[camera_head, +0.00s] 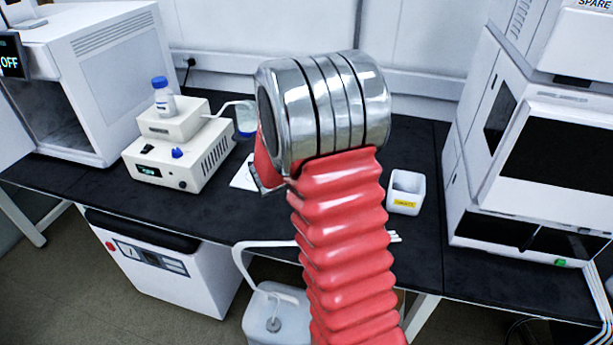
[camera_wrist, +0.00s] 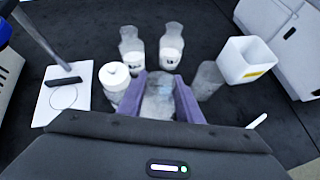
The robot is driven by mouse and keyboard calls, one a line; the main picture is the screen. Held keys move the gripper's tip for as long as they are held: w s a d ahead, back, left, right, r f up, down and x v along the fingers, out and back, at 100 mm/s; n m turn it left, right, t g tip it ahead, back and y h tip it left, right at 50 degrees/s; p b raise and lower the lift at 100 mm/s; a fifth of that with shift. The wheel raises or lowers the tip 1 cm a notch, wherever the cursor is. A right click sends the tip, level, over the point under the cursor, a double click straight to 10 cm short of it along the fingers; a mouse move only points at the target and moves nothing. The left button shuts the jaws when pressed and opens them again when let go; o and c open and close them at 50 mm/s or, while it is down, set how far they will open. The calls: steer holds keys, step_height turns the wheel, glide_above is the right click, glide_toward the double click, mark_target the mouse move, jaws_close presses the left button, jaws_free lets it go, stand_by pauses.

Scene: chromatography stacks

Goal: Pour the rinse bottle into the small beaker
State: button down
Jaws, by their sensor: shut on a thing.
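In the wrist view my gripper (camera_wrist: 159,88), with two purple fingers, is shut on a pale translucent vessel (camera_wrist: 158,98). Its lower part is hidden by the gripper body, and no label on it is readable. A glass container (camera_wrist: 208,80) stands just right of the fingers; I cannot tell whether it is the small beaker. A white round-topped bottle (camera_wrist: 113,75) stands just left. Two clear labelled bottles, left (camera_wrist: 131,45) and right (camera_wrist: 172,47), stand beyond the fingers. I cannot tell for certain which vessel is the rinse bottle. In the head view my arm hides the gripper.
A white open box (camera_head: 405,192) with a yellow label stands right; it also shows in the wrist view (camera_wrist: 246,65). A white sheet with a circle (camera_wrist: 62,97) lies left. Instruments flank the dark bench, including a small one with a blue-capped bottle (camera_head: 164,100) on top.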

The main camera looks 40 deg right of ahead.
steer(key=shift+w+d+y, duration=0.1)
steer(key=shift+d+y, duration=0.55)
steer(key=shift+y, duration=0.15)
steer(key=shift+d, duration=0.1)
steer(key=shift+d+y, duration=0.2)
steer(key=shift+y, duration=0.1)
steer(key=shift+d, duration=0.1)
steer(key=shift+d+g+y, duration=0.2)
steer(key=shift+g+y, duration=0.1)
steer(key=shift+d+f+m+y, duration=0.1)
steer(key=shift+f+m+y, duration=0.3)
steer(key=shift+y, duration=0.5)
stand_by(0.9)
steer(key=shift+w+d+f+y, duration=0.15)
steer(key=shift+f+y, duration=0.45)
steer(key=shift+y, duration=0.5)
stand_by(0.8)
stand_by(0.4)
